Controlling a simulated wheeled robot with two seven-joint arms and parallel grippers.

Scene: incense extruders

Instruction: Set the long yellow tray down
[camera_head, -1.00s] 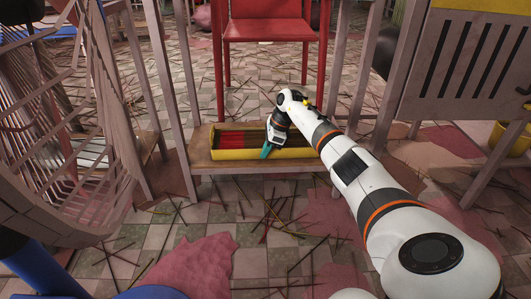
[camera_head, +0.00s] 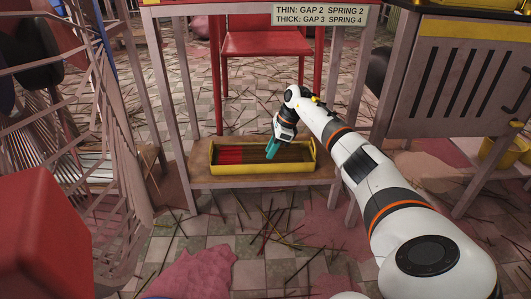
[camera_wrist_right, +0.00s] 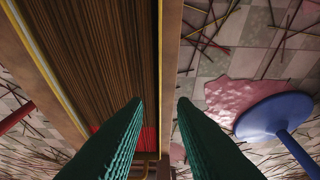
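The long yellow tray (camera_head: 262,169) rests on the low wooden shelf (camera_head: 196,179), with red sticks at its left and brown sticks along the rest. Its rim and sticks also show in the wrist view (camera_wrist_right: 40,62). My right gripper (camera_head: 271,152) is above the tray, just over its near side. My left gripper is out of view.
A red chair (camera_head: 264,44) stands behind the shelf. A sign (camera_head: 319,14) hangs above. A wire rack (camera_head: 100,140) is at left, a slatted box (camera_head: 465,75) at right. A red block (camera_head: 50,235) fills the lower left. Loose sticks litter the tiles; a blue disc (camera_wrist_right: 265,116) shows below.

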